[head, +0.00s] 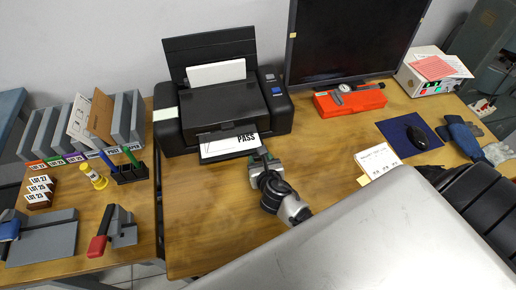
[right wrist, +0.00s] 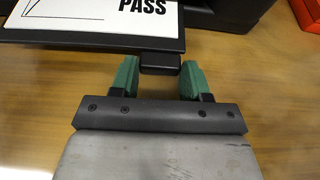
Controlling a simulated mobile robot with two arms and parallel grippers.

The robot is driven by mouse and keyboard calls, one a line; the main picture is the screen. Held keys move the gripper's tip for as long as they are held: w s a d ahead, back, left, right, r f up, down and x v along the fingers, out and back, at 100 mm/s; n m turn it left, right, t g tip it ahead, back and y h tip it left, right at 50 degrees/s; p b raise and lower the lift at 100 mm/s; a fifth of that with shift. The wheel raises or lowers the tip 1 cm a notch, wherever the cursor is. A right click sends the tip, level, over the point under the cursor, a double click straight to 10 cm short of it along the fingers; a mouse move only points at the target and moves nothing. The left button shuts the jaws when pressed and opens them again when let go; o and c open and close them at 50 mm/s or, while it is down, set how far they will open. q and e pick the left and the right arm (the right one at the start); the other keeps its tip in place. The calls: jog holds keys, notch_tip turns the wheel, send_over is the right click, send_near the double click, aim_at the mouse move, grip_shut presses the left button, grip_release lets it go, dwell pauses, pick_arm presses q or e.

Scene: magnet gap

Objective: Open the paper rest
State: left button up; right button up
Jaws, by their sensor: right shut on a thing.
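The printer (head: 222,100) is black and stands at the back of the wooden table. Its paper rest (head: 204,156) sticks out at the front, with a white sheet marked PASS (head: 240,140) on it. My right gripper (right wrist: 160,68), with green fingers, is shut on this tab, one finger at each side. In the head view my right gripper (head: 262,158) is at the front right corner of the paper rest. My left gripper is not in view.
A red case (head: 350,100) with a gauge lies right of the printer, below a monitor (head: 350,40). The table (head: 205,215) is bare in front of the printer.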

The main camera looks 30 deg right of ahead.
jog(key=o, duration=1.3)
jog(key=v, duration=1)
jog(key=shift+s+r, duration=0.1)
jog(key=shift+s, duration=0.25)
jog(key=shift+a, duration=0.1)
